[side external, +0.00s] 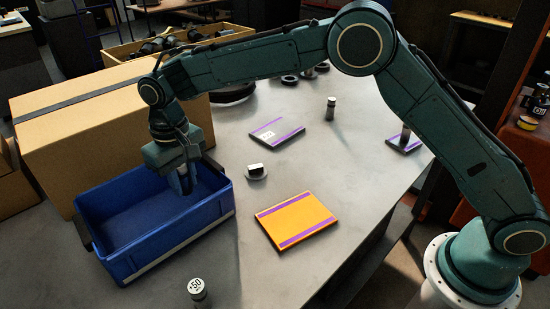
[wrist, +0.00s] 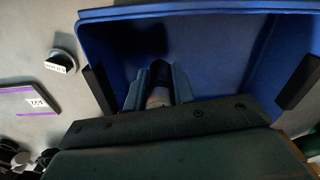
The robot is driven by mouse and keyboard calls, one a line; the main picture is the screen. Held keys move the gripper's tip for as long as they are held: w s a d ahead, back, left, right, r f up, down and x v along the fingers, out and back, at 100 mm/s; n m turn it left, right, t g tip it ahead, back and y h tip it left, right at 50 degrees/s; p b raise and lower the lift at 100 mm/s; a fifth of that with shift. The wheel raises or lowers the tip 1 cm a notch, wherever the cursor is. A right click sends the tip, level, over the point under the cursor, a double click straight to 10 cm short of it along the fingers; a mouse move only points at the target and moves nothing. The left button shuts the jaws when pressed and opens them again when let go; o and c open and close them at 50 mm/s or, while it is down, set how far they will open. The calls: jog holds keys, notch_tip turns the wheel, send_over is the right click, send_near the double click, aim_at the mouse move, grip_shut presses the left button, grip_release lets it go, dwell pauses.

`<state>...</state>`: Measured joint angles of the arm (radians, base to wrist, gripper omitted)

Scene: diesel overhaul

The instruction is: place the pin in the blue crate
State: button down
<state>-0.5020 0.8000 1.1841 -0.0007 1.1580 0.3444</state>
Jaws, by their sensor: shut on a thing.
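The blue crate (side external: 150,245) stands open on the grey table at the left; in the wrist view (wrist: 215,60) it fills the upper right. My gripper (side external: 186,186) points down at the crate's right-hand part, its fingertips near the right wall and partly overlapping it. In the wrist view, my gripper (wrist: 158,88) is shut on a short pale grey cylinder, the pin (wrist: 158,98), held over the crate's interior. The pin's lower end is hidden in shadow between the fingers. I cannot tell the exact gap to the crate floor.
A large cardboard box (side external: 100,125) stands right behind the crate. A white-and-purple plate (side external: 276,133) lies further back.

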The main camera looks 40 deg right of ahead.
aim_at(186, 190)
jog(key=shift+f, duration=1.45)
jog(key=shift+f, duration=0.1)
jog(key=shift+f, duration=2)
jog(key=shift+f, duration=0.1)
jog(key=c, duration=1.2)
grip_release()
jog(key=shift+o, duration=0.2)
